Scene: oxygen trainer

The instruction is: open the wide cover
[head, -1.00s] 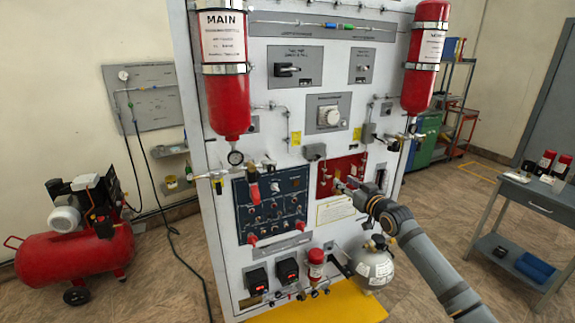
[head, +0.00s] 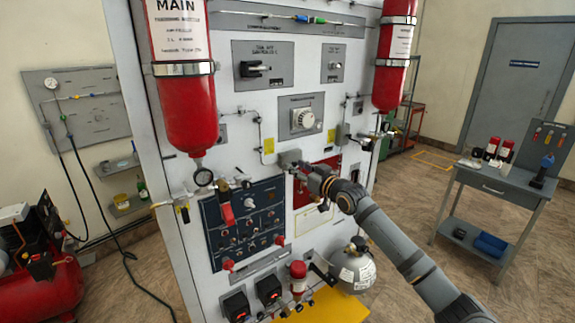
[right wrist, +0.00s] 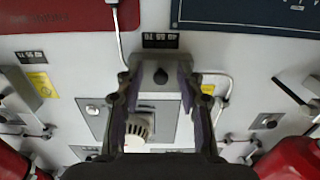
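A small grey box (head: 289,157) with a cable sits on the white panel, just above the red plate (head: 304,192). I cannot tell for certain whether it is the wide cover. In the right wrist view, which is turned over, the same grey box (right wrist: 159,76) lies between my two fingers beside a dark label. My right gripper (head: 298,168) is at the box in the head view. In the wrist view the fingers of the right gripper (right wrist: 160,85) are spread, one on each side of the box; contact is unclear. My left gripper is out of view.
A blue panel (head: 243,228) with a red switch guard (head: 226,214) is left of the gripper. A dial (head: 302,118) is above. A red cylinder (head: 183,70) hangs at the upper left and a round silver tank (head: 345,268) stands below. A side table (head: 497,187) is at right.

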